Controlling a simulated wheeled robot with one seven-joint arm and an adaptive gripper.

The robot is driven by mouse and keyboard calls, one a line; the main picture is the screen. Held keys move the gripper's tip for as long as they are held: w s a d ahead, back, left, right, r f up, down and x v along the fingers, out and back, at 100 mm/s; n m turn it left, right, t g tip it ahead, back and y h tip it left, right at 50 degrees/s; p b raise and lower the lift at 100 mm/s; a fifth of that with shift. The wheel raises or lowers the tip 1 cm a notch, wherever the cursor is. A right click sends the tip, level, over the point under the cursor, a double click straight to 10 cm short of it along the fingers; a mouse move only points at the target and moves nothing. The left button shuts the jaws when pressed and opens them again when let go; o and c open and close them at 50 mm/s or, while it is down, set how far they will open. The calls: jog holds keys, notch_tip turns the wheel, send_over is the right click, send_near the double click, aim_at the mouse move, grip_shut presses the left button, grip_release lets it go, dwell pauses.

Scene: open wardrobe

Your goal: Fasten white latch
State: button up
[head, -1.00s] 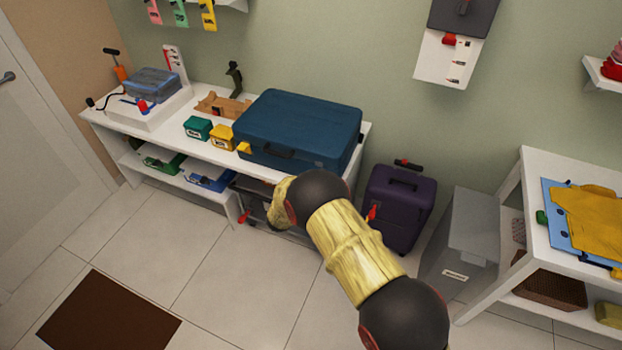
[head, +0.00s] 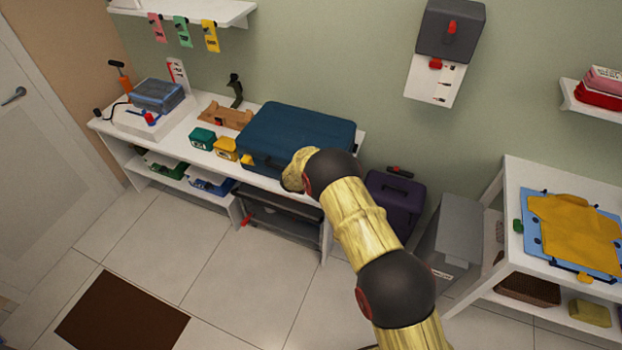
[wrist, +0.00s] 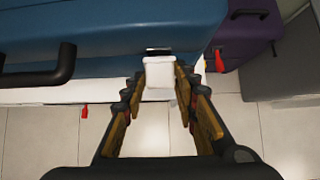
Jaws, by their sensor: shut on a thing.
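The blue case (head: 300,130) lies shut on the white bench. In the wrist view, its front face (wrist: 115,45) fills the top, with a dark handle (wrist: 40,72) at the left. The white latch (wrist: 158,70) sticks out from the front of the case, below a small dark slot. My gripper (wrist: 162,82) has a finger on each side of the latch and is shut on it. In the head view, my arm hides the latch and my gripper's fingers. A yellow latch (head: 247,159) shows at the left of the case's front.
A purple case (head: 393,203) and a grey bin (head: 447,240) stand right of the white bench (head: 180,135). Small green (head: 202,138) and yellow boxes (head: 226,148) sit left of the blue case. The tiled floor (head: 220,265) in front is open.

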jog(key=shift+w+r+g+p, duration=0.3)
jog(key=shift+g+p, duration=0.2)
jog(key=shift+p, duration=0.9)
jog(key=o, duration=1.2)
jog(key=shift+d+f, duration=0.1)
jog(key=shift+c, duration=0.2)
jog(key=v, duration=1.2)
jog(key=shift+d, duration=0.15)
